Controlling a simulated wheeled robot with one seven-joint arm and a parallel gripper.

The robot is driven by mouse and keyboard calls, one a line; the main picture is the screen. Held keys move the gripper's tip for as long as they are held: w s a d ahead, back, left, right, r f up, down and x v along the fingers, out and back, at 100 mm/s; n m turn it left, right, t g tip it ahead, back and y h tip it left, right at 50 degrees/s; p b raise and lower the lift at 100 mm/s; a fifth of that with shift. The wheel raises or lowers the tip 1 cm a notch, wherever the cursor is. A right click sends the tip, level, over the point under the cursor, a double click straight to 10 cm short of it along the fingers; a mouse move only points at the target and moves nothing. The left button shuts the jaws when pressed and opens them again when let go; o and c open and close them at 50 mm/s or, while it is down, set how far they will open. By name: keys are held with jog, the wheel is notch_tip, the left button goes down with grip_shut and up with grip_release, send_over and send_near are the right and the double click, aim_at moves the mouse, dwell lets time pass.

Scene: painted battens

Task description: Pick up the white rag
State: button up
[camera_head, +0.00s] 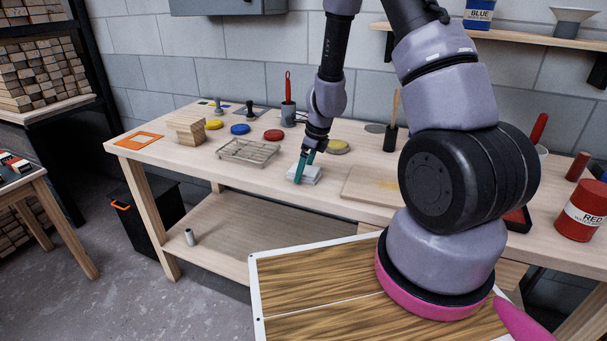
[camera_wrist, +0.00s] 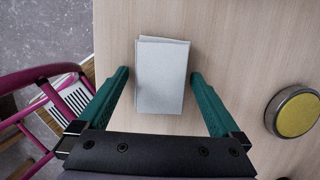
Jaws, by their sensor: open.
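The white rag (camera_head: 308,175) lies folded on the wooden workbench (camera_head: 250,177), near its front edge. In the wrist view the rag (camera_wrist: 161,76) is a pale folded rectangle between the two green fingers. My gripper (camera_head: 304,165) is open over the rag in the head view. In the wrist view my gripper (camera_wrist: 160,82) has one finger on each side of the rag, with a narrow gap on both sides. I cannot tell how far the fingertips are above the bench top.
A yellow-lidded tin (camera_wrist: 293,113) stands right of the gripper in the wrist view. A wire rack (camera_head: 248,151) sits left of the rag, and a wooden board (camera_head: 365,187) lies to its right. Coloured lids and a wood block (camera_head: 187,128) are further left.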

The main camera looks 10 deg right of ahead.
aim_at(305, 170)
jog(key=c, duration=1.2)
notch_tip(305, 170, up, 10)
jog(key=shift+r, duration=0.1)
